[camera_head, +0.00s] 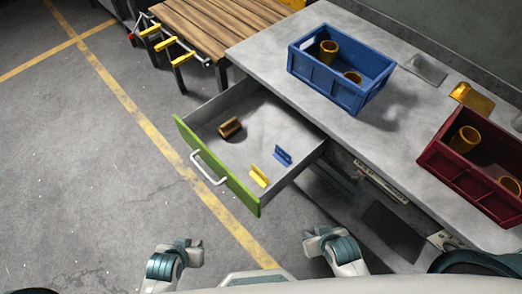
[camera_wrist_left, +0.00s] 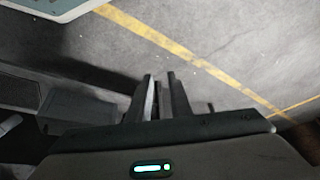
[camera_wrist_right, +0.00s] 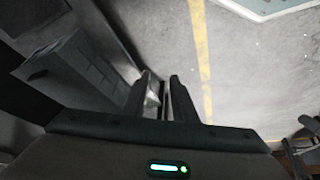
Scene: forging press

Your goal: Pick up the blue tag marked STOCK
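A small blue tag (camera_head: 283,156) stands in the open drawer in the head view, near the drawer's right end. Its lettering is too small to read. A yellow tag (camera_head: 259,176) is just in front of it, apart from it. My left gripper (camera_wrist_left: 161,76) shows in the left wrist view with a narrow gap between its fingers and nothing in it, above bare floor. My right gripper (camera_wrist_right: 160,77) looks the same in the right wrist view, also empty. Both are well away from the tags, which show in neither wrist view.
The grey drawer with a green front (camera_head: 222,170) sticks out from the workbench (camera_head: 250,50) and holds a brown cylinder (camera_head: 230,127). A blue crate (camera_head: 325,80) and a red crate (camera_head: 450,165) with brass-coloured parts stand on the bench. A slatted wooden table (camera_head: 205,30) is behind.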

